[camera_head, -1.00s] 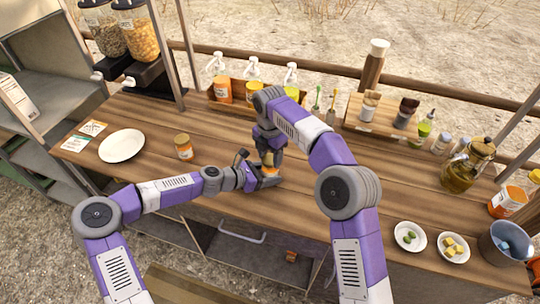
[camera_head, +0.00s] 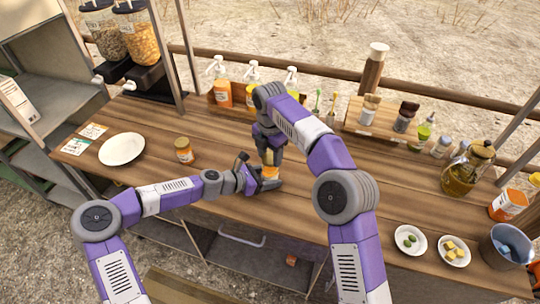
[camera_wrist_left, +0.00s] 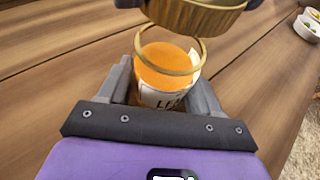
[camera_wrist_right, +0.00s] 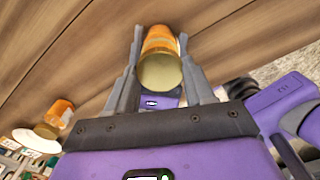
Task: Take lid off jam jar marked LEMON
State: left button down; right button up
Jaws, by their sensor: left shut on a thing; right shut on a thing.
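The jar marked with a label starting "LE" (camera_wrist_left: 160,97) holds orange jam and stands upright between the fingers of my left gripper (camera_wrist_left: 163,92), which is shut on it. The rest of the label is hidden. In the head view the left gripper (camera_head: 262,181) is low over the counter. My right gripper (camera_head: 269,150) comes from above and is shut on the gold lid (camera_wrist_left: 195,16). The lid is above the jar, with a visible gap between them. In the right wrist view the lid (camera_wrist_right: 160,72) sits between the right fingers, with the jar behind it.
Another lidded orange jar (camera_head: 184,151) stands left of my grippers, beside a white plate (camera_head: 122,149). Pump bottles stand in a wooden rack (camera_head: 222,102) at the back. Two small bowls, a bucket (camera_head: 497,250) and a glass pot (camera_head: 459,178) are at right. The counter's middle front is clear.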

aim_at(270, 158)
jog(key=shift+r, duration=0.1)
jog(key=shift+r, duration=1.95)
pick_arm(q)
jog(key=shift+c, duration=0.7)
grip_release()
